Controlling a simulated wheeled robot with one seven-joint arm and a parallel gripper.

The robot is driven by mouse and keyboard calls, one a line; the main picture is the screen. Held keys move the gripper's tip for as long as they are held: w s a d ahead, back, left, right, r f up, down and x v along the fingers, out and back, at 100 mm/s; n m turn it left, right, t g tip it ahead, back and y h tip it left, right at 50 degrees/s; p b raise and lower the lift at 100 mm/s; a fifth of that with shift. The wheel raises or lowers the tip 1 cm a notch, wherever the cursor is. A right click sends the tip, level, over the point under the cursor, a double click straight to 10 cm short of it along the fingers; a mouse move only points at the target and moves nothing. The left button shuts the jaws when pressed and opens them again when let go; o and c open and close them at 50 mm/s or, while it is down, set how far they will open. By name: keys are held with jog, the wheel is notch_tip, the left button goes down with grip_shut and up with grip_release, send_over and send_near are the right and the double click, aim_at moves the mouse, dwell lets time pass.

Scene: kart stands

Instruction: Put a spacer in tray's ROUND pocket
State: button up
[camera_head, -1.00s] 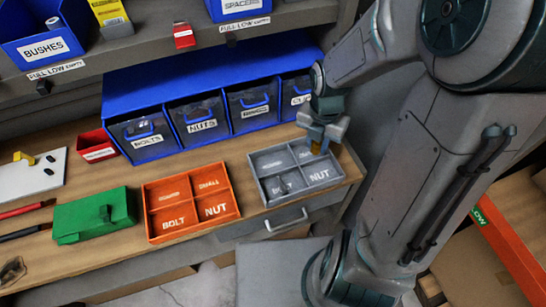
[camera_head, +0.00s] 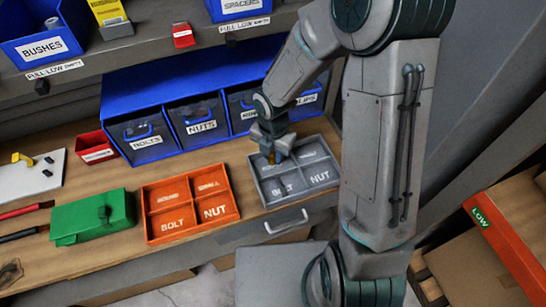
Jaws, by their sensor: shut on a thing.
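The grey tray (camera_head: 263,199) stands at the right end of the workbench, with four-way divided pockets; its front ones read BOLT and NUT. Its back-left pocket is partly hidden by my gripper, and the back labels are too small to read surely. My gripper (camera_head: 272,157) points down over that back-left pocket, shut on a small brass-coloured piece, probably the spacer. I cannot tell whether the piece touches the tray. A similar orange tray (camera_head: 149,228) stands to the left, its front pockets marked BOLT and NUT.
A blue drawer unit (camera_head: 215,78) stands close behind the trays. A SPACERS bin (camera_head: 240,8) and a BUSHES bin (camera_head: 42,48) sit on the shelf above. A green box (camera_head: 92,217) and a small red bin (camera_head: 95,146) are at the left.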

aim_at(273, 155)
jog(key=shift+f, duration=1.1)
jog(key=shift+f, duration=0.1)
jog(key=shift+f, duration=0.15)
jog(key=o, duration=1)
notch_tip(273, 155, up, 12)
jog(key=r, duration=0.1)
jog(key=shift+s+d+r+m+t+p, duration=0.1)
jog(key=shift+s+d+r+m+t, duration=0.6)
jog(key=shift+s+d+r+m, duration=2.85)
jog(key=shift+s+d+r+m+t+p, duration=0.25)
jog(key=shift+s+r+m+t, duration=0.7)
jog(key=shift+m, duration=5.35)
jog(key=shift+s+d+r+m+t, duration=0.45)
jog(key=shift+s+d+r+m, duration=1.8)
jog(key=shift+m, duration=2.7)
